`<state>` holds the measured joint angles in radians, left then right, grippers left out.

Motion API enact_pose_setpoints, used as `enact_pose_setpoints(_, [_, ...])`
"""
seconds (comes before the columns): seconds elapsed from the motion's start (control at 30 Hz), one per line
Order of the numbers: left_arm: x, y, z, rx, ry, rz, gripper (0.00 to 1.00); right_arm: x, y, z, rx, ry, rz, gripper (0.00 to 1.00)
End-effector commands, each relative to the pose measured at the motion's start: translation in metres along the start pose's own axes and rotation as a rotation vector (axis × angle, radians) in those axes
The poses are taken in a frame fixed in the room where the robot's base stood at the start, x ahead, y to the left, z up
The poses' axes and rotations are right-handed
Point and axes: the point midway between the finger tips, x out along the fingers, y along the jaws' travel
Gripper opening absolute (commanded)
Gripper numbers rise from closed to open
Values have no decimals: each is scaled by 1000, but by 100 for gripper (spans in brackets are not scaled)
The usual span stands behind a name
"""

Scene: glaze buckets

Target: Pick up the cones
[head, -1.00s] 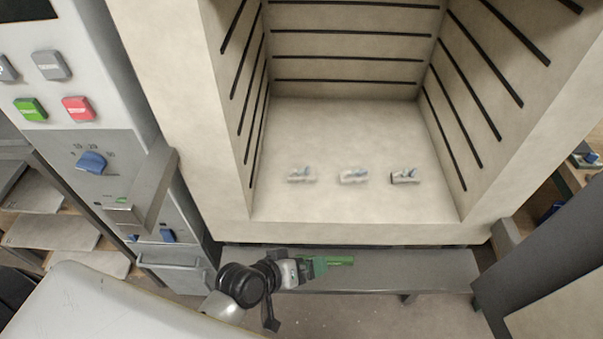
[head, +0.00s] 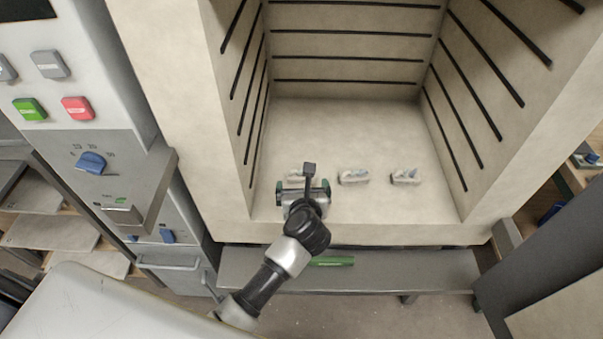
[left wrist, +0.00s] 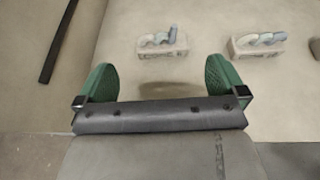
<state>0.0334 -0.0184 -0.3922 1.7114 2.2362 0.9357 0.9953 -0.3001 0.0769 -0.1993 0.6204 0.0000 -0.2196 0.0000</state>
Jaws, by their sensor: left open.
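Three small cone packs stand in a row on the kiln floor, each a pale block with grey, white and bluish cones leaning on it. The left pack (head: 293,177) is partly hidden by my gripper; the middle pack (head: 354,176) and right pack (head: 405,176) are clear. In the left wrist view the left pack (left wrist: 163,43) lies ahead between my fingers, the middle pack (left wrist: 256,45) is to its right, and the right pack (left wrist: 315,47) is cut by the edge. My left gripper (head: 303,189) is open and empty just in front of the left pack, its green fingers (left wrist: 161,78) wide apart. My right gripper is not in view.
The kiln chamber (head: 345,130) has side walls with dark slots. A grey bench (head: 420,268) with a green object (head: 332,262) runs below its front edge. A control panel (head: 90,160) with buttons and a blue knob stands at left. The floor behind the packs is free.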

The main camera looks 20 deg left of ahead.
Motion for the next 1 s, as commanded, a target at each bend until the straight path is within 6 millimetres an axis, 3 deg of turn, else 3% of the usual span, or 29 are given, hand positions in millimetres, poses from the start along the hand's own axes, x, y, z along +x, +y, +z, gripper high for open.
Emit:
enact_pose_setpoints(0.1, [21,1,1,3,-3,2,100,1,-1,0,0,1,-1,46])
enact_pose_setpoints(0.37, [43,0,3,5,-5,1,100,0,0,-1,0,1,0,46])
enact_pose_setpoints(0.63, [81,-2,7,6,-5,1,100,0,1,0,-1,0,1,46])
enact_pose_setpoints(0.97, [88,-2,7,3,-4,0,100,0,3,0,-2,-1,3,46])
enact_pose_setpoints(1.0, [88,-2,7,4,-4,0,94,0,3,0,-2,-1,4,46])
